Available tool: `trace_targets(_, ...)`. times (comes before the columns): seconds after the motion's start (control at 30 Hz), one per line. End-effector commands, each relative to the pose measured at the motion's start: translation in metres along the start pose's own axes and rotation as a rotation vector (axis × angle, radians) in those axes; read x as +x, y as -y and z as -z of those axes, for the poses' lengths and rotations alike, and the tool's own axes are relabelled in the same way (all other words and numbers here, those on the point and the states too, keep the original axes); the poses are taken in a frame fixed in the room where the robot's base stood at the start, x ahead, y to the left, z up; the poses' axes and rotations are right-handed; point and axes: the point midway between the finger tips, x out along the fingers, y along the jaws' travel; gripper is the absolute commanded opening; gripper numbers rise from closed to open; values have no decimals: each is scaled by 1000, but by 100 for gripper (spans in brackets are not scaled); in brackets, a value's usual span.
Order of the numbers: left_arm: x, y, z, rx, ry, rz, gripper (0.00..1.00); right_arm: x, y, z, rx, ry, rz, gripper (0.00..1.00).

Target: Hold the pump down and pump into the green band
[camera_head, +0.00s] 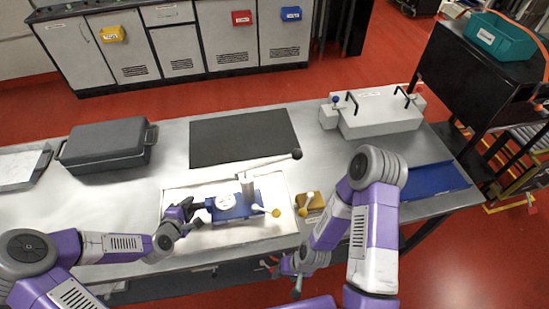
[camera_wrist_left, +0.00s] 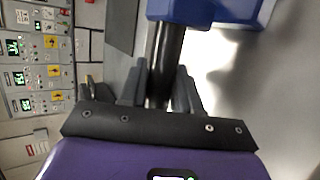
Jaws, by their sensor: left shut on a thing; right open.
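The pump (camera_head: 236,213) has a blue body on a white tray (camera_head: 175,234) on the steel table. A round white gauge (camera_head: 225,201) sits on it; its needle and any green band are too small to read. A grey post carries a long pale lever (camera_head: 262,163) with a black knob, slanting up to the right. My left gripper (camera_head: 190,209) is shut on a black bar (camera_wrist_left: 164,60) at the pump's left side; the blue body (camera_wrist_left: 180,9) shows above in the left wrist view. My right gripper (camera_head: 285,267) is open and empty at the table's front edge, well below the lever.
A yellow block (camera_head: 313,207) stands right of the tray. A dark mat (camera_head: 243,137) lies behind the pump. A grey case (camera_head: 107,144) is at left, a white box with black handles (camera_head: 375,112) at back right, and a blue mat (camera_head: 432,184) at right.

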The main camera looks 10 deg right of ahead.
Motion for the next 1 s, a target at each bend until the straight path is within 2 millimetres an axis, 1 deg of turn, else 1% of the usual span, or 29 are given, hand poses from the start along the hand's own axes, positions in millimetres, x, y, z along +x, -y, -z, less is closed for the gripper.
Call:
trace_targets(0.33,2,3,1,2,-1,-1,0,5,-2,0,0,0,0,55)
trace_targets(1.0,2,7,1,-3,0,9,0,5,-2,0,0,0,0,55)
